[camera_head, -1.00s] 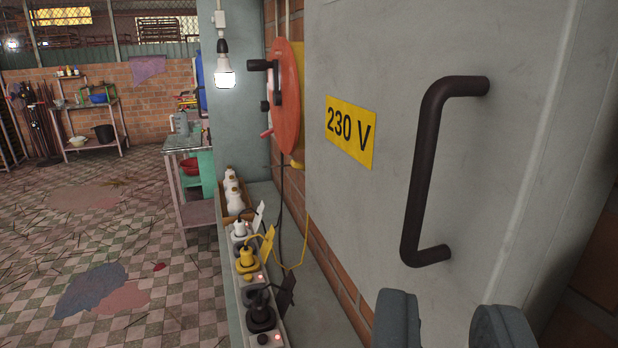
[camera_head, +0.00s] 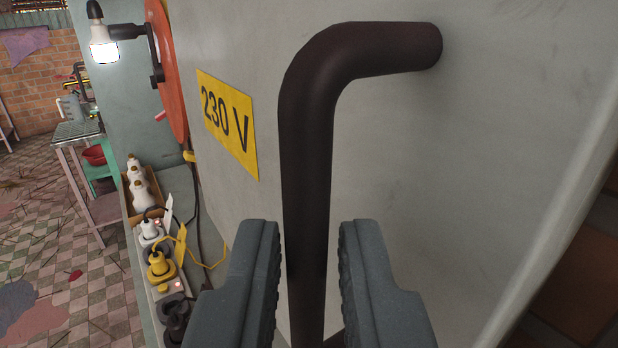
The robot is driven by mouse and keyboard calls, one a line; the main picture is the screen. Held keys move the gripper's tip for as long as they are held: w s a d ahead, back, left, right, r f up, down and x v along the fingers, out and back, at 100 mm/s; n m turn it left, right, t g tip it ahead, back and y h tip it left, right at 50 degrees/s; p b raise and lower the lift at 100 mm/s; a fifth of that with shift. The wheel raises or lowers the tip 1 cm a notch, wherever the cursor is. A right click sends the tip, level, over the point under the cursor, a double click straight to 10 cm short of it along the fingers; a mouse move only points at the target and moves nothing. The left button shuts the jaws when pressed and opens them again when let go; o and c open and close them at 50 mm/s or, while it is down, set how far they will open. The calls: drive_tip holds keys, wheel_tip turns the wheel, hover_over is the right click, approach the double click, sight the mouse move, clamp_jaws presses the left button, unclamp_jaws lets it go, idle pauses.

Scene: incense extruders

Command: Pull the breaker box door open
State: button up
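The grey breaker box door (camera_head: 440,190) fills the middle and right of the view, with a yellow "230 V" label (camera_head: 228,122) on it. Its dark bar handle (camera_head: 306,160) runs upright, with the top bend joining the door. My gripper (camera_head: 310,240) is open, with one grey finger on each side of the handle's upright bar. Gaps show between the bar and both fingers. The handle's lower end is mostly hidden at the bottom of the frame. I cannot see whether the door stands ajar.
A power strip (camera_head: 170,290) with several plugs lies on a ledge at lower left. White bottles (camera_head: 141,185) stand in a box behind it. A red-orange disc (camera_head: 168,65) and a lit bulb (camera_head: 104,45) are on the wall. Tiled floor (camera_head: 90,280) lies at left.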

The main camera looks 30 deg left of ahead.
drive_tip(key=shift+x, duration=1.1)
drive_tip(key=shift+r, duration=0.1)
clamp_jaws()
drive_tip(key=shift+b, duration=0.85)
drive_tip(key=shift+a+r+b, duration=0.15)
drive_tip(key=shift+r+b, duration=0.05)
drive_tip(key=shift+b, duration=0.25)
drive_tip(key=shift+s, duration=0.1)
